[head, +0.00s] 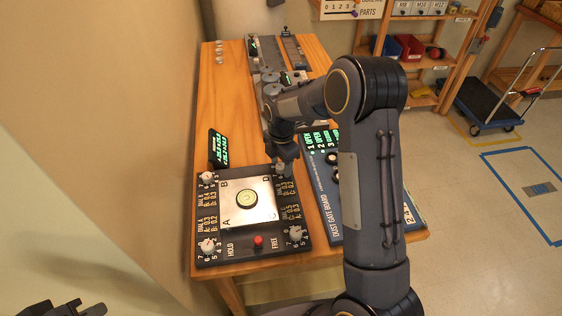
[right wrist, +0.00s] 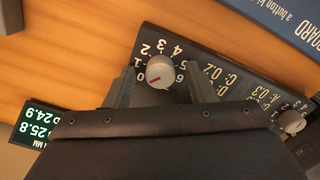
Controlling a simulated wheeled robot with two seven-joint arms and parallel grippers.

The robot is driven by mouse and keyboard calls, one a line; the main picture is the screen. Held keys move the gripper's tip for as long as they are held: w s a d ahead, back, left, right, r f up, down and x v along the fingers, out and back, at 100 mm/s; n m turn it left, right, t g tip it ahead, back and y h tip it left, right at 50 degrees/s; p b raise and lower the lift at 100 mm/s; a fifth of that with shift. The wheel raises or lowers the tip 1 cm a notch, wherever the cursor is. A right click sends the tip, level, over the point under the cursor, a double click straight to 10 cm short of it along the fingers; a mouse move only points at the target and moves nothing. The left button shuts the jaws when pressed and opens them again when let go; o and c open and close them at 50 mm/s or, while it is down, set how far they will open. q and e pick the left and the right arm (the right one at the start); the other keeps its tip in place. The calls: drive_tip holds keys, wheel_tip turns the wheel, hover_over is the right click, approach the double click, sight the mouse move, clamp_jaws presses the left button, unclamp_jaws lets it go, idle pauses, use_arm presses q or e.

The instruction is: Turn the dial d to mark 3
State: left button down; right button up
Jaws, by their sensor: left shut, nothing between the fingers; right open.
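Dial d is a grey-white round knob at the upper right corner of the dark dial board (head: 253,250); my right gripper (head: 284,164) largely covers it in the head view. In the right wrist view the knob (right wrist: 160,70) sits between the two open fingers of my right gripper (right wrist: 157,72), with a small gap on each side. Its red pointer line points to the lower left, towards the low end of the scale; marks 1 to 6 show around it, and mark 3 is at its top. My left gripper (head: 72,309) is shut and empty at the lower left, away from the board.
Other dials stand at the board's corners: upper left (head: 208,178), lower left (head: 208,245) and lower right (head: 296,234). A round level (head: 246,199) sits on the central plate, with a red button (head: 258,241) below. A green display (head: 218,148) and a blue gate board (head: 335,208) flank it.

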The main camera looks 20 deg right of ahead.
drive_tip(key=shift+c, duration=0.2)
drive_tip(key=c, duration=0.9)
drive_tip(key=shift+m, duration=0.3)
